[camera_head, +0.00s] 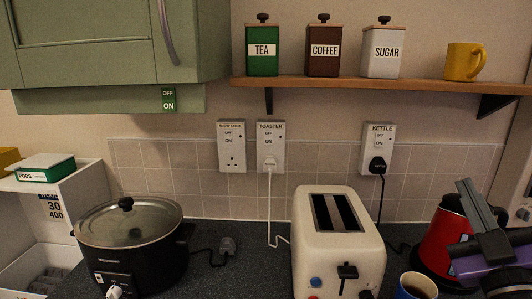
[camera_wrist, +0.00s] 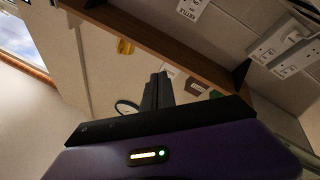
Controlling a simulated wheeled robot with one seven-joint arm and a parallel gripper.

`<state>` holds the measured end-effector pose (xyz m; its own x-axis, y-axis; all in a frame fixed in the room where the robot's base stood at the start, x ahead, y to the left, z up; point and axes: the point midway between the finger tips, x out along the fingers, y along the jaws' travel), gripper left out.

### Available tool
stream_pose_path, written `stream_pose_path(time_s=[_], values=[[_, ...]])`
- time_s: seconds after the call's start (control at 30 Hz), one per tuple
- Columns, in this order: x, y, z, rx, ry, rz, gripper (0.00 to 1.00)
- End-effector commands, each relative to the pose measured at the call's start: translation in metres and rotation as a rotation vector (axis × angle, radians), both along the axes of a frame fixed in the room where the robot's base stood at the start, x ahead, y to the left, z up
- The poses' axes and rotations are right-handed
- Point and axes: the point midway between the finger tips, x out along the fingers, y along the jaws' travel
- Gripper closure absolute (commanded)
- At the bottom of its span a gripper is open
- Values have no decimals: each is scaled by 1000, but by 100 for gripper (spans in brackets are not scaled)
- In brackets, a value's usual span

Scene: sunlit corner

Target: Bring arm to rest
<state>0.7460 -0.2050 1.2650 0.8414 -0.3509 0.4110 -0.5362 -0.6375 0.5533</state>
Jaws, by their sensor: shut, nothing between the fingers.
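My gripper (camera_head: 466,187) is at the right edge in the head view, its dark grey fingers pointing up and slightly left. It is in front of the red kettle (camera_head: 438,240) and hides part of it. In the wrist view the fingers of my gripper (camera_wrist: 159,78) are together and empty, beyond the purple wrist body. My arm is bent close in at the lower right of the head view.
A slow cooker (camera_head: 128,265), a cream toaster (camera_head: 310,255) and a blue-rimmed mug (camera_head: 420,286) stand on the dark counter (camera_head: 232,277). A wooden shelf (camera_head: 345,84) above holds canisters and a yellow mug (camera_head: 464,62). Sockets line the tiled wall.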

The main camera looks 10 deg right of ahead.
Motion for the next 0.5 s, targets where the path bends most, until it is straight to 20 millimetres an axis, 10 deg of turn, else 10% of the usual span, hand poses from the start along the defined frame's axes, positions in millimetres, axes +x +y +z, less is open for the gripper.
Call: stream_pose_path(time_s=[0.5], values=[[-77, 93, -157, 562, -61, 230, 100]])
